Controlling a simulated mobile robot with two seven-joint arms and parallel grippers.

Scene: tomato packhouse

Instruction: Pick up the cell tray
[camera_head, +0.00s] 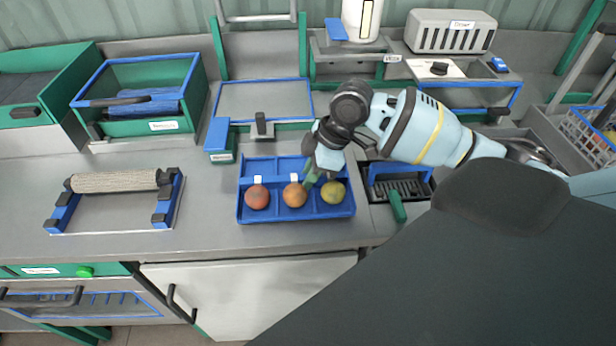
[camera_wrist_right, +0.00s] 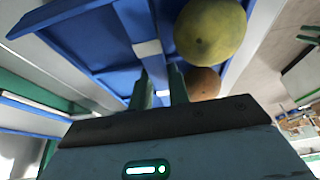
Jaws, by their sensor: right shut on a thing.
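The cell tray (camera_head: 296,214) is blue with low divider walls, near the front of the grey counter. Its front row holds a red tomato (camera_head: 257,197), an orange tomato (camera_head: 295,195) and a yellow-green tomato (camera_head: 333,192). My right gripper (camera_head: 312,178) reaches down into the tray between the orange and yellow-green tomatoes. In the right wrist view its green fingers (camera_wrist_right: 161,82) are shut on a blue divider of the tray (camera_wrist_right: 90,40), beside the yellow-green tomato (camera_wrist_right: 210,32). I cannot tell whether the tray touches the counter. My left gripper is not in view.
A roller on a blue-ended frame (camera_head: 115,182) stands to the left. A green and blue box (camera_head: 222,141) and a flat blue-edged panel (camera_head: 262,100) lie behind the tray. A brush in a blue holder (camera_head: 400,187) is close on the right. Counter is clear between roller and tray.

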